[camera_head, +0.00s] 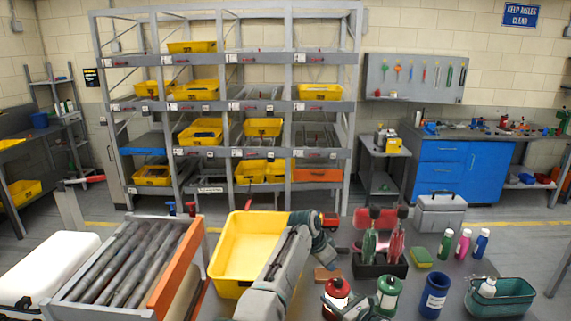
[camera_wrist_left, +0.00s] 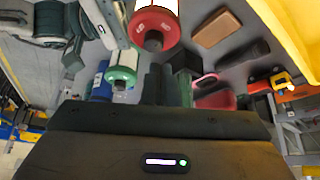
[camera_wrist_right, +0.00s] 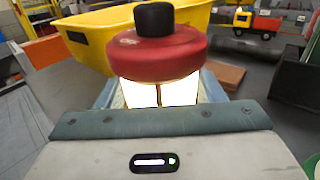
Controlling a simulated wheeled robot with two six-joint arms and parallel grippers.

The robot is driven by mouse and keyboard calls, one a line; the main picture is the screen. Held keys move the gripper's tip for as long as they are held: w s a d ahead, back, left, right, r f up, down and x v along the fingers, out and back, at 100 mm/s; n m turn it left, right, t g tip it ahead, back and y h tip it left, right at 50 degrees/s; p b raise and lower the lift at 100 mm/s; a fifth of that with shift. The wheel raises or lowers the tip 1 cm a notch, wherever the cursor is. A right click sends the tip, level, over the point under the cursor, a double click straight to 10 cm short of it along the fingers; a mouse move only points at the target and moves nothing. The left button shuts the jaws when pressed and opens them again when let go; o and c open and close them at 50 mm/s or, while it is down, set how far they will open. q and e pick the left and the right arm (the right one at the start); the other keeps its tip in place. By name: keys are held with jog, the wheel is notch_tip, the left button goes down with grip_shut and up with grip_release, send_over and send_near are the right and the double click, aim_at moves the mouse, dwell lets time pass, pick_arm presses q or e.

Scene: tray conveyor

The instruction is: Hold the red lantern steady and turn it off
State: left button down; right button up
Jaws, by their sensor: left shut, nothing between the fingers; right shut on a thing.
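The red lantern (camera_head: 337,287) stands on the grey table in the head view. The right wrist view shows its red cap (camera_wrist_right: 158,52), a black knob (camera_wrist_right: 154,19) on top and a bright white, glowing body. My right gripper (camera_wrist_right: 160,98) is shut around that body. My left gripper (camera_head: 328,262) is above the lantern in the head view. Its closed, empty fingers (camera_wrist_left: 155,75) point toward the black knob (camera_wrist_left: 153,41) in the left wrist view, apparently very close; contact is unclear. The lantern's base is hidden.
A green lantern (camera_head: 388,291) stands just right of the red one. A blue cup (camera_head: 435,294), a teal basket (camera_head: 500,301) and several bottles are further right. A dark holder (camera_head: 380,267) is behind. A yellow bin (camera_head: 225,257) stands left, beside a roller rack (camera_head: 125,262).

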aim_at(334, 283)
pick_arm(q)
jog(key=shift+w+a+f, duration=0.1)
jog(key=shift+a+f, duration=0.05)
jog(key=shift+f, duration=2.85)
jog(key=shift+d, duration=0.3)
pick_arm(e)
jog(key=shift+r, duration=0.1)
pick_arm(q)
jog(key=shift+d+r, duration=0.1)
jog(key=shift+d, duration=0.45)
pick_arm(e)
jog(key=shift+a, duration=0.2)
jog(key=o, duration=1.3)
pick_arm(q)
jog(key=shift+a, duration=0.2)
pick_arm(e)
jog(key=shift+d, duration=0.1)
